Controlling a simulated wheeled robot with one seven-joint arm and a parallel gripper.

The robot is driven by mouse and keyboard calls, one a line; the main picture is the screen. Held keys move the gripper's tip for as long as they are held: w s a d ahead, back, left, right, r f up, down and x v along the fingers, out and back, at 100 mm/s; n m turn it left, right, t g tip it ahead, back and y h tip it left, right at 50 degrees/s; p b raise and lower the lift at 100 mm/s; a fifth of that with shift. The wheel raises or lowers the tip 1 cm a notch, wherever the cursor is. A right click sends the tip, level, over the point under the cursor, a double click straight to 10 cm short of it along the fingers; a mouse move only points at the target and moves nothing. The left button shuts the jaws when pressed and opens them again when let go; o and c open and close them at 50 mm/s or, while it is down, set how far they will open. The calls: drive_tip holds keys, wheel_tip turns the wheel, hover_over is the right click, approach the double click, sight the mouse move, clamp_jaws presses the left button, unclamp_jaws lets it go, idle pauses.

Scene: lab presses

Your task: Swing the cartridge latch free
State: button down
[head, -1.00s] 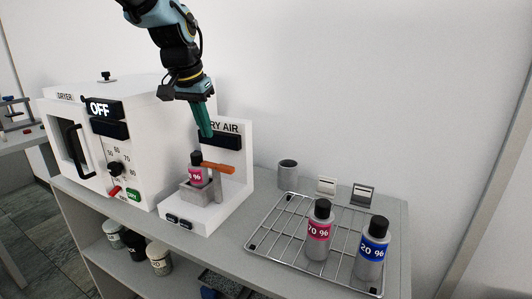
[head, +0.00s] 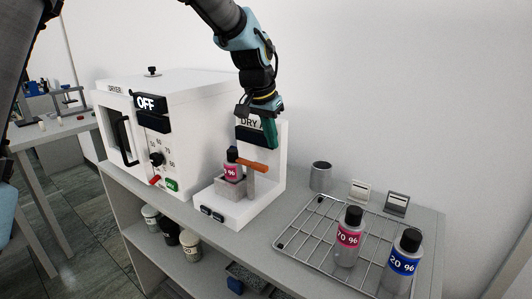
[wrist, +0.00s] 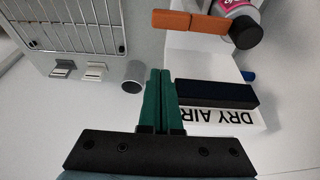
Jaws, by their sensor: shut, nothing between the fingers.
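The orange cartridge latch (head: 253,165) is a bar on a grey post on the white DRY AIR stand (head: 265,195). My gripper (head: 271,146) has green fingers, shut and empty, just above and right of the latch in the head view. In the wrist view my fingers (wrist: 161,72) point toward the wire rack side, and the latch (wrist: 190,22) lies beyond their tips, apart from them. The latch's post is hidden there.
The white dryer (head: 170,115) stands left of the stand, its display reading OFF. At right, a wire rack (head: 300,232) holds two bottles, pink-labelled (head: 348,238) and blue-labelled (head: 402,262). A grey cup (head: 320,177) and two small holders stand behind the rack.

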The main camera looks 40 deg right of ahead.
drive_tip(key=shift+s+a+f+p, duration=0.1)
drive_tip(key=shift+a+f+p, duration=0.35)
drive_tip(key=shift+f, duration=0.25)
drive_tip(key=shift+s+a+f+p, duration=0.1)
drive_tip(key=shift+a+f+p, duration=0.35)
drive_tip(key=shift+f, duration=0.25)
drive_tip(key=shift+s+a+f+p, duration=0.1)
drive_tip(key=shift+a+f+p, duration=0.3)
drive_tip(key=shift+f, duration=0.3)
